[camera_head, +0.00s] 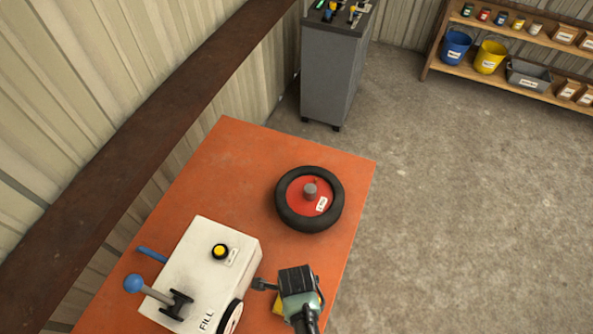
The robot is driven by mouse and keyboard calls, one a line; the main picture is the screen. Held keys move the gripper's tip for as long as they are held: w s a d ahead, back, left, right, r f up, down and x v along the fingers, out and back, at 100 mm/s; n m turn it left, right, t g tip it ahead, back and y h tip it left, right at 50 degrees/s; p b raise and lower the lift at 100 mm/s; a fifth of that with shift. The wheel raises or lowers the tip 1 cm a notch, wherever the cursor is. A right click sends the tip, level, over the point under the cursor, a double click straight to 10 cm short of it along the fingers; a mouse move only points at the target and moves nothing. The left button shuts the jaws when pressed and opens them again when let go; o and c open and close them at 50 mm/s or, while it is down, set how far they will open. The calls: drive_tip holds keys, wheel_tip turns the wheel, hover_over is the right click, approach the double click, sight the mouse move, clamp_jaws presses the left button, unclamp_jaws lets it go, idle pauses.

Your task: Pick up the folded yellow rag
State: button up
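My gripper (292,284) is at the lower middle of the head view, over the orange tabletop (225,165) and just right of a white box. A small yellow patch (278,304), which looks like the folded yellow rag, shows beside and under the gripper. Most of it is hidden by my gripper and arm. I cannot tell whether the gripper touches it, or whether the fingers are open or shut.
The white box (195,265) has a yellow button, a blue-knobbed lever (134,284) and a "FILL" label. A black-tyred red wheel (310,198) lies behind the gripper. A grey cabinet (335,70) stands beyond the table; shelves (520,75) stand far right. Open floor is right.

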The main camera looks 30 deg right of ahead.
drive_tip(key=c, duration=1.1)
drive_tip(key=shift+c, duration=0.2)
wheel_tip(320, 180, up, 10)
drive_tip(key=o, duration=0.7)
drive_tip(key=c, duration=0.5)
drive_tip(key=shift+w, duration=0.1)
